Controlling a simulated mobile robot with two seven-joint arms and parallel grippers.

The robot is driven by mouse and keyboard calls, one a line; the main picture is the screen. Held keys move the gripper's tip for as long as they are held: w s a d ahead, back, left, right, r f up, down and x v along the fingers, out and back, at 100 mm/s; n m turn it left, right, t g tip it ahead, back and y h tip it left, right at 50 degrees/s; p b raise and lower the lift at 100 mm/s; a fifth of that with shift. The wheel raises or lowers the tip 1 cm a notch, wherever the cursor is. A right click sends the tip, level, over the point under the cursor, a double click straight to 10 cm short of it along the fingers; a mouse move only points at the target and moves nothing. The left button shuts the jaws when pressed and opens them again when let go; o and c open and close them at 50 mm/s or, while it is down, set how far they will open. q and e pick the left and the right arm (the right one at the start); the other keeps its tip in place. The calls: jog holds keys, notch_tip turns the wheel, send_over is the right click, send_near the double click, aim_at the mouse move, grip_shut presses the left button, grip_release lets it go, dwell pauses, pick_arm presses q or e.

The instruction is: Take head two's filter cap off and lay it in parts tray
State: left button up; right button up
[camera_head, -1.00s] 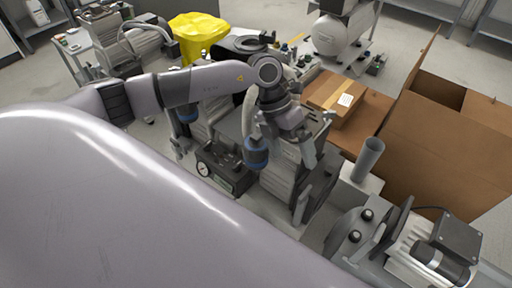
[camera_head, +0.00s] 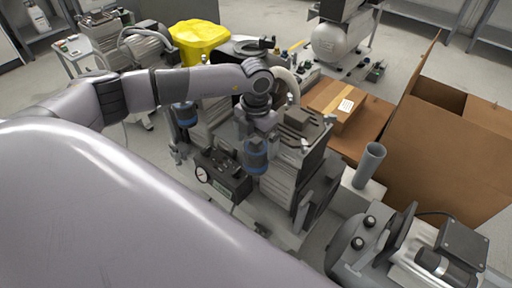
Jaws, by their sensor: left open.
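Two blue filter caps show on the compressor heads: a nearer one (camera_head: 256,160) in the middle and a farther one (camera_head: 185,115) to the left. I cannot tell from labels which is head two's. My left gripper (camera_head: 257,140) points down over the nearer cap, with its open fingers at or just above the cap's top. Whether they touch it is too small to tell. My right gripper is not in view. I cannot make out the parts tray for certain.
A black gauge box (camera_head: 222,175) stands just left of the nearer cap. A closed carton (camera_head: 335,103) and a large open carton (camera_head: 440,140) lie to the right. A grey tube (camera_head: 369,165) stands upright nearby. A yellow bag (camera_head: 199,38) is behind.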

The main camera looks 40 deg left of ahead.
pick_arm(q)
jog(key=c, duration=1.1)
